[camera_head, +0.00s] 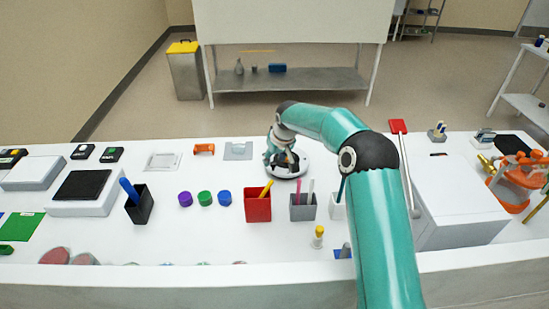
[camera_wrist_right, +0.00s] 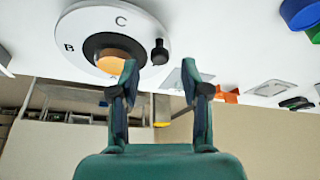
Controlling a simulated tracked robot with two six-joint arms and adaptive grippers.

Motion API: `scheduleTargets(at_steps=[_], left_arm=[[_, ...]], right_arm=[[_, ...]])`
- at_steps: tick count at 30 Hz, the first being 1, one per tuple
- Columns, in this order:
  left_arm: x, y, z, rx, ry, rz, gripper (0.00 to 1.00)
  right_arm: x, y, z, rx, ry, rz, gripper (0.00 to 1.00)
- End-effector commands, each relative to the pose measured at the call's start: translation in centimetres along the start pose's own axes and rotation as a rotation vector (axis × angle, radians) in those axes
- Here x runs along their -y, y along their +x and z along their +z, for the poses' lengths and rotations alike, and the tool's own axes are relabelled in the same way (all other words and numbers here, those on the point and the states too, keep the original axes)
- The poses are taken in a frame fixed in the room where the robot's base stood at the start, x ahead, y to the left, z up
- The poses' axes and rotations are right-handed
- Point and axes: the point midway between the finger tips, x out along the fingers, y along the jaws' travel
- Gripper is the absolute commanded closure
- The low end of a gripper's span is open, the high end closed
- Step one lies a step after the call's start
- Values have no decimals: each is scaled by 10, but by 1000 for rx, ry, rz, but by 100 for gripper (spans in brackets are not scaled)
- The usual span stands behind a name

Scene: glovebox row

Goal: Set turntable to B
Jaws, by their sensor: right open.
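The turntable (camera_head: 288,171) is a white round disc at the back middle of the bench, partly hidden by my right gripper. In the right wrist view the turntable (camera_wrist_right: 150,22) shows the letters B and C on its white rim, a black ring and an orange centre. A black upright knob (camera_wrist_right: 159,52) stands on its right side, past the C. My right gripper (camera_head: 281,158) is over the turntable. In the wrist view the right gripper (camera_wrist_right: 159,76) is open and empty, with the knob beyond the gap between its fingertips; contact is not visible. My left gripper is not in view.
A red cup (camera_head: 257,207) and a grey cup (camera_head: 303,212) with pens stand in front of the turntable. Purple, green and blue caps (camera_head: 204,198) lie to the left. An orange bracket (camera_head: 204,149) and a grey plate (camera_head: 238,151) lie left of it. A white box (camera_head: 455,200) stands right.

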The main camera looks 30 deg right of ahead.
Motion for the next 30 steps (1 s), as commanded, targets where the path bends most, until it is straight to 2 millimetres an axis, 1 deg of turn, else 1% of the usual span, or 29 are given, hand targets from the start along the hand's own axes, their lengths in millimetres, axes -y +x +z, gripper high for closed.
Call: scheduleTargets(at_steps=[1, 3, 6, 10, 17, 20, 25, 26, 30], left_arm=[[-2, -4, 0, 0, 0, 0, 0], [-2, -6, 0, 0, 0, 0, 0], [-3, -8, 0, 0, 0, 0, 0], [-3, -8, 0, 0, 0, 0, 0], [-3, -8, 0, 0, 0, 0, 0], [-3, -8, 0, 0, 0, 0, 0], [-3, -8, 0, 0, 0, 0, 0], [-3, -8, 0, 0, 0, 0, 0], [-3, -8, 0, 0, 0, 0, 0]], right_arm=[[0, 6, 0, 3, 0, 0, 53], [0, 14, -1, 1, 0, 1, 53], [0, 22, -1, 0, -1, 1, 53], [0, 28, 0, 0, -1, 0, 53], [0, 28, 0, 0, -2, 0, 53], [0, 28, 0, 0, -1, 0, 68], [0, 28, 0, -1, -1, 0, 97], [0, 28, 0, 0, -1, 0, 100], [0, 27, 0, -1, -1, 0, 100]])
